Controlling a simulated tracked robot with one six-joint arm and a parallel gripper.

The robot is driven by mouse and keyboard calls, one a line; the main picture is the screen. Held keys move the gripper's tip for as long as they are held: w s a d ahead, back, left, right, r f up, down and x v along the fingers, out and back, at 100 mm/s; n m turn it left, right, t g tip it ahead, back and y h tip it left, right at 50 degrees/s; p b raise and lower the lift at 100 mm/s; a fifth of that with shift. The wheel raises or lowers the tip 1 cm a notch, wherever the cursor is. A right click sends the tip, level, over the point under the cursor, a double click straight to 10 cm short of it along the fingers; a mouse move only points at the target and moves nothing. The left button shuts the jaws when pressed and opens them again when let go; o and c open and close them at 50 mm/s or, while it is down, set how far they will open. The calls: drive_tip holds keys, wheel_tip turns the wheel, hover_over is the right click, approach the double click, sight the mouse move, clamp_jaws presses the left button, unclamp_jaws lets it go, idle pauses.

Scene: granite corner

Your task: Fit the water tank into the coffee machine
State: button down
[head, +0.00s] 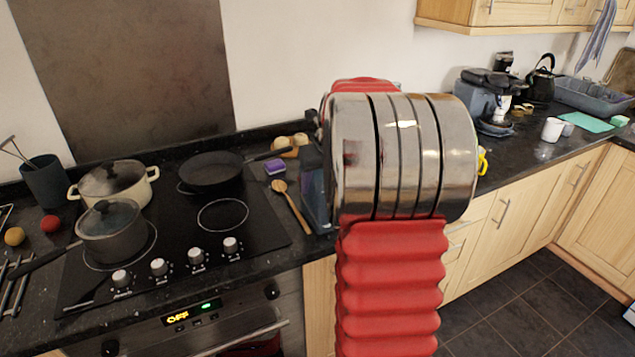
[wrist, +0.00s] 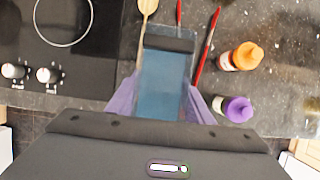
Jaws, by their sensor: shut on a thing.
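The water tank (wrist: 165,80) is a translucent blue box with a dark band at its far end. It lies between the purple fingers of my gripper (wrist: 160,103), which is shut on it. In the head view part of the tank (head: 316,198) shows just left of my arm, beside the hob; the rest and my gripper are hidden behind the arm. I cannot tell whether the tank touches the counter. The coffee machine (head: 474,92), blue-grey with a dark top, appears to stand on the right counter, well apart from the tank.
A wooden spoon (head: 290,207) lies left of the tank. Pots (head: 112,228) and a pan (head: 211,171) sit on the hob. A white mug (head: 552,129) stands right of the machine.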

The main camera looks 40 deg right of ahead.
drive_tip(key=shift+r, duration=0.1)
drive_tip(key=c, duration=0.9)
unclamp_jaws()
drive_tip(key=v, duration=1.2)
